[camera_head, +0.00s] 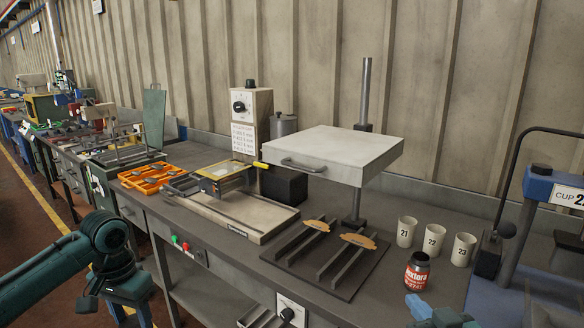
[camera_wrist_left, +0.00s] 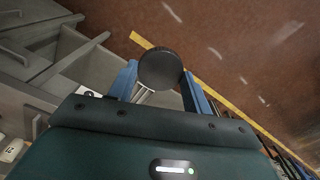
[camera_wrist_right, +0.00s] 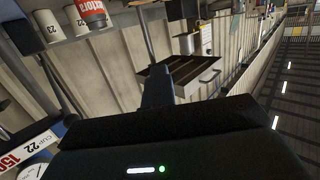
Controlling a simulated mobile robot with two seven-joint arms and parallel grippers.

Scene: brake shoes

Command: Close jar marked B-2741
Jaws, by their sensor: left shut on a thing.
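A small jar (camera_head: 417,272) with a red and white label and a dark top stands upright on the bench at the right. It also shows at the top of the right wrist view (camera_wrist_right: 91,12). My left gripper (camera_wrist_left: 160,75) is shut on a dark round lid (camera_wrist_left: 160,67), held over the floor in front of the bench. My right gripper (camera_head: 440,318) is at the bottom edge of the head view, in front of the jar. Its fingers look together and empty in the right wrist view (camera_wrist_right: 157,88).
White cups (camera_head: 434,240) marked 21, 22 and 23 stand behind the jar. A blue fixture (camera_head: 553,188) is at the right. An orange tray (camera_head: 150,177) is farther left.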

